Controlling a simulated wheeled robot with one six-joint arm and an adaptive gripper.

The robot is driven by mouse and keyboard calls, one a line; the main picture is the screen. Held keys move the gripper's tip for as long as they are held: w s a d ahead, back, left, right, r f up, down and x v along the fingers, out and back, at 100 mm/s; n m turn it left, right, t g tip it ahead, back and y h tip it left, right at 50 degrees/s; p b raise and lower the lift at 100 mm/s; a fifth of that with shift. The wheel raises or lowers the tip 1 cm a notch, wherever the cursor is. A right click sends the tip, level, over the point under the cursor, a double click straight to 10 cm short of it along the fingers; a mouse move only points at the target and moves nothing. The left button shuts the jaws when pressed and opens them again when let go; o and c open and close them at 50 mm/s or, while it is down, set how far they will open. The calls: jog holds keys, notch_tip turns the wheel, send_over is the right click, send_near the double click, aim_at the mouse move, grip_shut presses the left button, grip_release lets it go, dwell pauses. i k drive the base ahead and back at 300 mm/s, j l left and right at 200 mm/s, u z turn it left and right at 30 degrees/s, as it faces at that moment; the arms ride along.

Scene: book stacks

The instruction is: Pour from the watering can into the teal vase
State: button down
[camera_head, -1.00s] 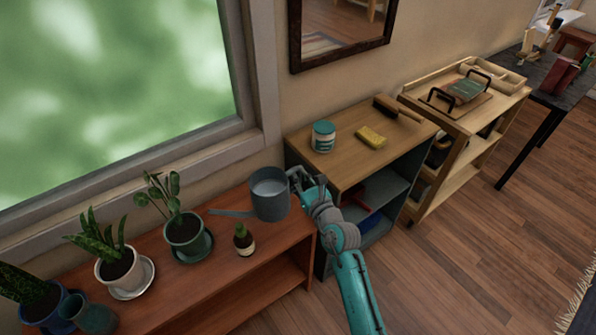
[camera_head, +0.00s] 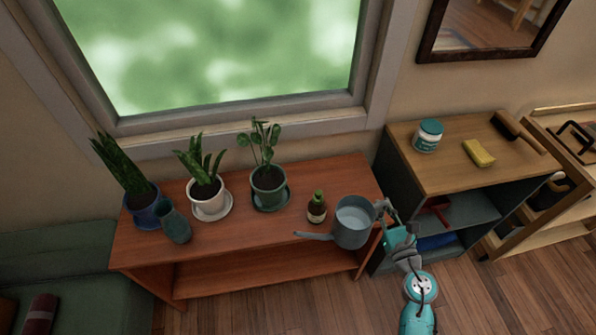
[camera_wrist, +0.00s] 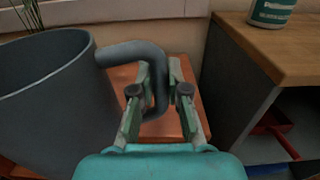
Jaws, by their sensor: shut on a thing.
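The grey watering can (camera_head: 352,226) is in my gripper (camera_head: 384,210), at the right end of the reddish wooden bench. Its spout points left. In the wrist view my gripper (camera_wrist: 158,92) is shut on the can's curved handle (camera_wrist: 133,52), and the can's body (camera_wrist: 50,100) fills the left side. The can looks about level, with a pale surface showing inside it. The teal vase (camera_head: 176,224) stands on the bench's left part, in front of the blue pot, well to the left of the spout.
A shelf (camera_head: 450,170) stands on the right, a green sofa (camera_head: 75,260) on the left.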

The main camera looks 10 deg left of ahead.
aim_at(175, 226)
jog(key=u, duration=0.8)
